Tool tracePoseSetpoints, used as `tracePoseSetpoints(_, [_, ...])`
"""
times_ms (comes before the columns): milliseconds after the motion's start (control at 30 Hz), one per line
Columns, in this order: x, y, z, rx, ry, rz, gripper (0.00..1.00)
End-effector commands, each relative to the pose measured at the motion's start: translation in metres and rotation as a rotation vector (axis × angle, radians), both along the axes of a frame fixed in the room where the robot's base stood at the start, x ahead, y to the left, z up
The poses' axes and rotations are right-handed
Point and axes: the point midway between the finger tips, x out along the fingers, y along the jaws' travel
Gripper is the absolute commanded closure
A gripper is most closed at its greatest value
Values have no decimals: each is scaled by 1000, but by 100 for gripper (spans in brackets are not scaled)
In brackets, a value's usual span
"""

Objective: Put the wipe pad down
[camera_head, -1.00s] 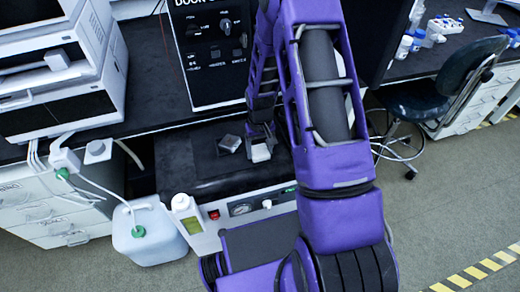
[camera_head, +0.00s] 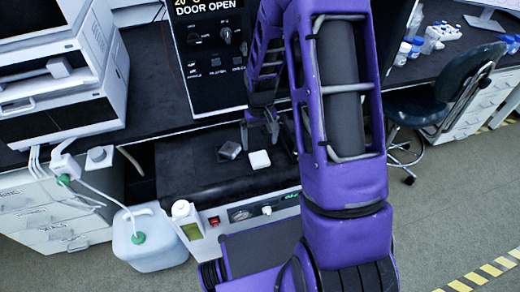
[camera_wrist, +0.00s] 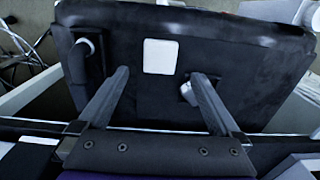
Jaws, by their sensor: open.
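The wipe pad is a small white square (camera_head: 259,159) lying flat on the black top of a low bench unit (camera_head: 185,165). It also shows in the wrist view (camera_wrist: 160,57), just beyond the fingertips. My gripper (camera_head: 261,132) is just above and behind the pad in the head view, apart from it. In the wrist view my gripper (camera_wrist: 160,75) has its two fingers spread wide, with nothing between them.
A black control panel (camera_head: 208,50) stands behind.

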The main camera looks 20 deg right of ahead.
Motion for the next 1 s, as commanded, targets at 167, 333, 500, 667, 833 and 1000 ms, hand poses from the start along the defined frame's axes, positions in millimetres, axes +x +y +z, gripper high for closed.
tracePoseSetpoints(167, [0, 0, 27, 0, -1, 1, 0])
tracePoseSetpoints(333, [-1, 0, 36, 0, 1, 1, 0])
tracePoseSetpoints(500, [-1, 0, 36, 0, 2, 1, 0])
tracePoseSetpoints(667, [-1, 0, 36, 0, 1, 1, 0])
tracePoseSetpoints(833, [1, 0, 37, -1, -2, 2, 0])
tracePoseSetpoints(1000, [34, 3, 60, -22, -105, 15, 0])
